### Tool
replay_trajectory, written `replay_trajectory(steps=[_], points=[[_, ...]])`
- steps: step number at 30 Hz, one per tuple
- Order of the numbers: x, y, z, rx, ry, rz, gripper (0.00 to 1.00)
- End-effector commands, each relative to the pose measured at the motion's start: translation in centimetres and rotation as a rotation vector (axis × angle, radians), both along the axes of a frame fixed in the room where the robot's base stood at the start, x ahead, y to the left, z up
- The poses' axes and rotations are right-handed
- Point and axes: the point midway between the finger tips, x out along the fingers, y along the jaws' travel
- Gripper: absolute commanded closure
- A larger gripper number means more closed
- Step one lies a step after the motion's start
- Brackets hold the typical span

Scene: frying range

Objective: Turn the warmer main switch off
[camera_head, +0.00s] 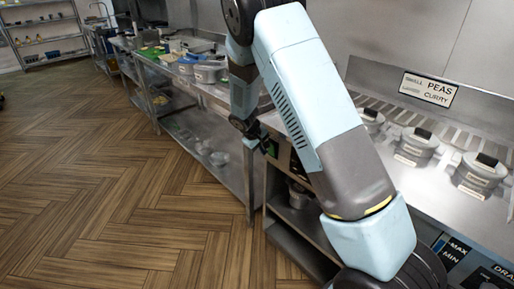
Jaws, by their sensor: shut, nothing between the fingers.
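My gripper (264,146) is small and dark in the picture, at the left front corner of the steel counter, pointing down toward its front face. Its fingers are shut with nothing between them. A dark panel with a small green patch (273,149) shows right beside the fingertips; I cannot tell whether they touch it. The warmer (385,98) appears to be the steel counter unit with lidded pots and a sign reading PEAS and CURRY. I cannot make out its main switch or the switch's position; my arm covers much of the front.
Lidded pots (418,143) stand on the right counter. Labels reading MAX and MIN (457,249) are at the lower right. A steel table (239,118) with containers runs back to the left. A pot (299,193) sits on the lower shelf. The wooden floor (110,190) at left is clear.

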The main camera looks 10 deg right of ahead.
Motion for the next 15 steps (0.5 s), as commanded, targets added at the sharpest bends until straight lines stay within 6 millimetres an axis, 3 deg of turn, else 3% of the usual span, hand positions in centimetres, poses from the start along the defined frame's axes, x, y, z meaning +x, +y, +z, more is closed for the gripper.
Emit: replay_trajectory(steps=[6, 15], points=[[1.2, -1.7, 0.4, 0.001, -0.001, -0.002, 1.00], [1.5, -2.1, 0.5, 0.000, 0.000, -0.001, 1.00]])
